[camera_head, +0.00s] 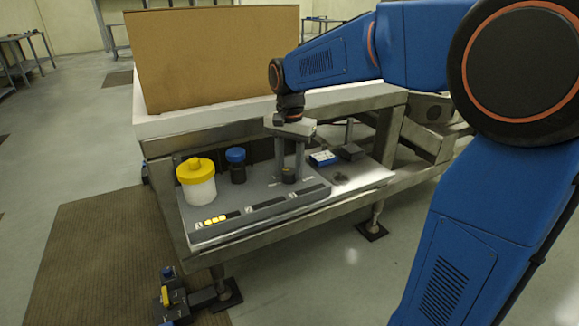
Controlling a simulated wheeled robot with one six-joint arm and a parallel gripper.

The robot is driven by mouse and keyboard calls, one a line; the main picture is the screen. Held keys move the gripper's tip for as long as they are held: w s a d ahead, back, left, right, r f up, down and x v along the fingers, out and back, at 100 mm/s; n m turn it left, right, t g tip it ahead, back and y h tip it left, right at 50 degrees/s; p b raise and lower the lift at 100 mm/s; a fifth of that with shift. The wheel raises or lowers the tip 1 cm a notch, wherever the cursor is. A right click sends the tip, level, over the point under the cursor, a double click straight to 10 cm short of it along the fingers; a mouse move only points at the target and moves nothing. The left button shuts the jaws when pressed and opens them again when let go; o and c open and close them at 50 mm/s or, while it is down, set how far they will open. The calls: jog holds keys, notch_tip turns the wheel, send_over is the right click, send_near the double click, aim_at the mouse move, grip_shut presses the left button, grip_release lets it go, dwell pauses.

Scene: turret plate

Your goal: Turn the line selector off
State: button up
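A plate (258,196) on the low shelf carries a small dark knob (289,175), which looks like the line selector. Tiny pale labels lie beside it, too small to read, and I cannot tell which way the knob points. My gripper (289,171) points down over the plate from above. Its two grey fingers are spread apart, with their tips on either side of the knob. I cannot tell whether they touch it. The fingers and gripper body partly hide the area behind the knob.
A yellow-capped white jar (198,187) and a blue-capped dark bottle (236,168) stand left of my gripper. A blue-and-white box (322,158) and a dark block (351,152) lie to the right. A large brown box (215,60) stands on the white tabletop above.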

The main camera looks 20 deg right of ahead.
jog(key=shift+c, duration=1.2)
jog(key=n, duration=0.4)
jog(key=shift+n, duration=2.4)
jog(key=o, duration=1)
jog(key=shift+o, duration=0.2)
jog(key=shift+r, duration=0.1)
